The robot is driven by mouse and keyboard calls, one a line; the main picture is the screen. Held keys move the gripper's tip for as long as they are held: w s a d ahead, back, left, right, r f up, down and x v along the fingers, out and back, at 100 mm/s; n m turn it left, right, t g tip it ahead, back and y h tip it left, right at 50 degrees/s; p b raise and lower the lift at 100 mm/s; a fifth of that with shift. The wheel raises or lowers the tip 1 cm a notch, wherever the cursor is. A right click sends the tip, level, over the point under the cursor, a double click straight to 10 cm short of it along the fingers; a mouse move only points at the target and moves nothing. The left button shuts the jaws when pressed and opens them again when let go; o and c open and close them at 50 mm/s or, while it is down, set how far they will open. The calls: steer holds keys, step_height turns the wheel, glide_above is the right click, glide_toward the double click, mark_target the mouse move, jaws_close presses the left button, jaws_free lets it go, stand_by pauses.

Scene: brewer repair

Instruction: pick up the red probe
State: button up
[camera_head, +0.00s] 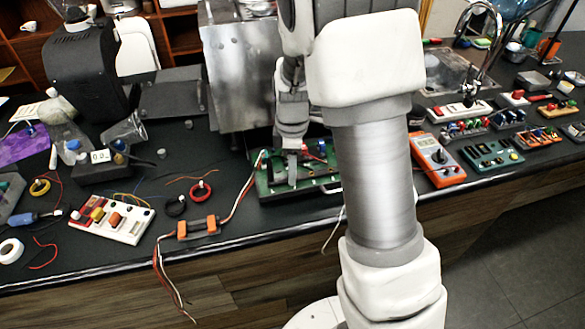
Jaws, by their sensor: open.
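My gripper (286,168) points down over the green circuit board (268,188) in the middle of the bench. Its fingers look dark and are small in this view. They are open, and I see nothing held between them. A small red piece (322,148) shows at the back of the board, right of the gripper and partly beside my arm. I cannot tell if it is the red probe. An orange multimeter (437,160) lies right of my arm. My arm hides part of the board's right side and the bench behind it.
A metal-sided machine (232,70) stands behind the board. A white board with knobs (112,218) and an orange block with wires (198,228) lie left. A green button panel (492,153) and several small modules lie right.

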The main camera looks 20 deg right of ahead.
jaws_close()
stand_by(0.3)
stand_by(0.3)
